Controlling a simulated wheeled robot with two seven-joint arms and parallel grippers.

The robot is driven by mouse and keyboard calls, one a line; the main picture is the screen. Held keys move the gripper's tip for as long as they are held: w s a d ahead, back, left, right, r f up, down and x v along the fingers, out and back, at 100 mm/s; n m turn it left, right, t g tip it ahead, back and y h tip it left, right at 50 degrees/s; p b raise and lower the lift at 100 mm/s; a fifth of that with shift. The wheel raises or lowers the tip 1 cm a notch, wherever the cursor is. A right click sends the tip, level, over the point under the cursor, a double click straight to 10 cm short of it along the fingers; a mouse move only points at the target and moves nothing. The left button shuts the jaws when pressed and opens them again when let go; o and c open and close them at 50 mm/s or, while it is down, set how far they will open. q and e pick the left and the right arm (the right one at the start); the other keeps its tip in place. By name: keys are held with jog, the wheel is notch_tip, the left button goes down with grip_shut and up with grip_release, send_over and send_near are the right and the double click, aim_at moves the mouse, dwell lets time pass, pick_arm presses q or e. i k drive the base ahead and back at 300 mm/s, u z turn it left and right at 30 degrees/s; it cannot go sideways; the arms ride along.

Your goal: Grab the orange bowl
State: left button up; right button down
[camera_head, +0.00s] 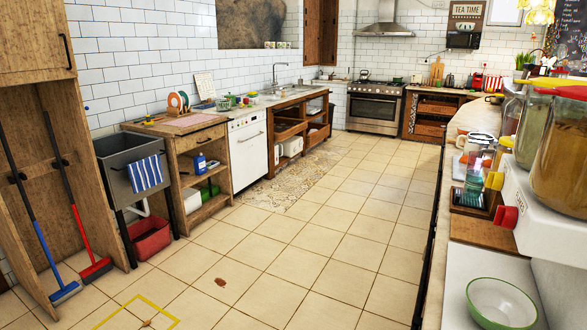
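I cannot make out an orange bowl in the head view. A pale bowl with a green rim (501,303) sits on the white surface at the bottom right. Small orange-toned round items stand in a plate rack (178,102) on the left counter, and they look like plates. Small green and red items (236,100) lie near the sink, too small to tell apart. Neither of my grippers is in view.
A long counter (475,124) with large jars (561,150) runs along the right. Cabinets, a white dishwasher (248,150) and a stove (375,106) line the left and back. A red bin (150,238) and brooms (96,268) stand left. The tiled floor (310,240) between is mostly clear.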

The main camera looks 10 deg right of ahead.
aim_at(467, 133)
jog(key=u, duration=0.1)
jog(key=i, duration=2.95)
jog(key=z, duration=1.5)
jog(key=i, duration=1.45)
jog(key=z, duration=0.35)
jog(key=k, duration=0.65)
jog(key=u, duration=1)
jog(key=i, duration=1.65)
jog(key=z, duration=0.4)
jog(key=i, duration=1.45)
jog(key=z, duration=1.25)
